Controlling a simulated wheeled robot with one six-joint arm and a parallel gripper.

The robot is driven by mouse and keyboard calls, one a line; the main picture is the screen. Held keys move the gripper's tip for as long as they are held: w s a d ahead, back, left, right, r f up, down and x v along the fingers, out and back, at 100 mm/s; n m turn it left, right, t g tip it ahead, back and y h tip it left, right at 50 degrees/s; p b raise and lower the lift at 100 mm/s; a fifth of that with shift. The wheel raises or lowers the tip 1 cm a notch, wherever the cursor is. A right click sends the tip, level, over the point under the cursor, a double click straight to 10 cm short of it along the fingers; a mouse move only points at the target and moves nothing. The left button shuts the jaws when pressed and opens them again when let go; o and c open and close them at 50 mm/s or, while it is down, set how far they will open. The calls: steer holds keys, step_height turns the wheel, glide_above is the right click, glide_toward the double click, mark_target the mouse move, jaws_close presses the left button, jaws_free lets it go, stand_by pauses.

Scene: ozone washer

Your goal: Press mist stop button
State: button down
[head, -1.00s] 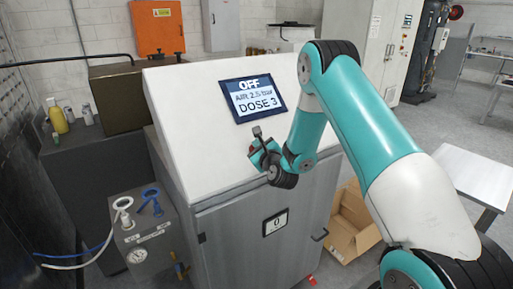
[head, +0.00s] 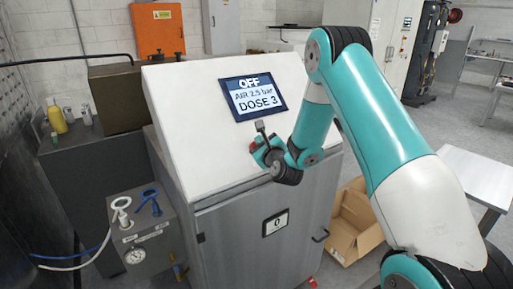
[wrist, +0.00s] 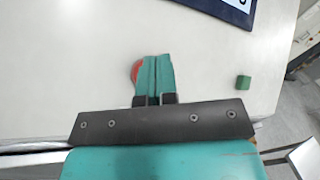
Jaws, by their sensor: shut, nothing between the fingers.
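A red round button (wrist: 134,70) shows in the wrist view on the white sloping panel, partly hidden behind my left finger. In the head view a bit of red (head: 253,146) shows beside my fingers. My gripper (wrist: 154,58) is shut and empty, its two teal fingers together over the panel beside the red button. I cannot tell whether the fingertips touch it. No label is readable on either button.
The panel's screen (head: 253,97) reads OFF, AIR 2.5 bar, DOSE 3. A cardboard box (head: 353,222) stands at right. A grey box with hose fittings (head: 150,235) stands at left.

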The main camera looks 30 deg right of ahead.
steer(key=shift+s+d+r+b, duration=0.1)
steer(key=shift+s+r+b, duration=1.2)
steer(key=shift+s+r, duration=0.45)
steer(key=s+a+r+n+g+y+b, duration=0.1)
steer(key=s+a+n+g+y, duration=0.35)
steer(key=a+n, duration=0.6)
steer(key=s+a+r+n+g+y, duration=0.1)
steer(key=s+a+n+g+y, duration=0.4)
steer(key=a+n, duration=0.6)
steer(key=s+a+n+g+h, duration=0.1)
steer(key=s+n+g, duration=0.3)
steer(key=s+n, duration=0.4)
steer(key=s+a+n+g+h+b, duration=0.1)
steer(key=s+a+n+g, duration=0.2)
steer(key=s+n, duration=0.6)
steer(key=s+g, duration=0.1)
steer(key=s, duration=0.7)
steer(key=shift+a, duration=0.25)
steer(key=shift+r, duration=0.1)
